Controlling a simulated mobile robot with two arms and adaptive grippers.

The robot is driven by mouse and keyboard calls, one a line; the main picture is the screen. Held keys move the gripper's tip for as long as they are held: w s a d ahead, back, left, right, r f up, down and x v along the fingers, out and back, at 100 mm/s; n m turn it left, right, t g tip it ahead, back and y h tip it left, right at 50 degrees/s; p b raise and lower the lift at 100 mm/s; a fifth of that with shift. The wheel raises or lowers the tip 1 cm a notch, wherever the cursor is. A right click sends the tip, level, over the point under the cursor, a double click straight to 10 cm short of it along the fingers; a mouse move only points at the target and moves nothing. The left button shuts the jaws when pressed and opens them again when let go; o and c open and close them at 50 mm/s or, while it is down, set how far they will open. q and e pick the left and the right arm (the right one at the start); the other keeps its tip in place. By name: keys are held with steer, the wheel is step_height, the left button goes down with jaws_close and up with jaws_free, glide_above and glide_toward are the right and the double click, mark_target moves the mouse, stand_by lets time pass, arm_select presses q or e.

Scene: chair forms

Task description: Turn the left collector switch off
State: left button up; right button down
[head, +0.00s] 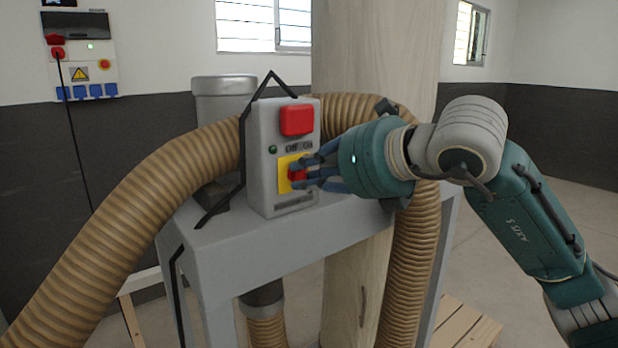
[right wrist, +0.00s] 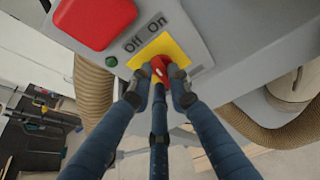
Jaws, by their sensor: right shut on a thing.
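The collector switch is a red knob (head: 297,174) on a yellow plate (head: 284,183), low on a grey control box (head: 262,170) marked "Off" and "On". My right gripper (head: 305,172) reaches it from the right. In the right wrist view, the blue fingers of my right gripper (right wrist: 160,88) are closed around the red knob (right wrist: 160,66), which is partly hidden by them. The knob's exact setting is hard to tell. A large red button (head: 297,120) sits above the labels, with a green lamp (head: 273,149) below left of it. My left gripper is not in view.
Ribbed tan hoses (head: 130,215) curve past both sides of the box. The box stands on a grey metal frame (head: 270,247). A wooden board or bag column (head: 375,50) rises behind. A wall panel (head: 82,60) with sockets hangs at the far left.

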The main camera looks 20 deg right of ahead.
steer(key=shift+a+f+n+h+b, duration=0.15)
steer(key=shift+n+h+b, duration=0.3)
steer(key=shift+n, duration=0.25)
steer(key=c, duration=1.6)
jaws_free()
steer(key=shift+c, duration=0.2)
steer(key=v, duration=1.2)
steer(key=shift+s, duration=0.15)
steer(key=shift+a+f, duration=0.1)
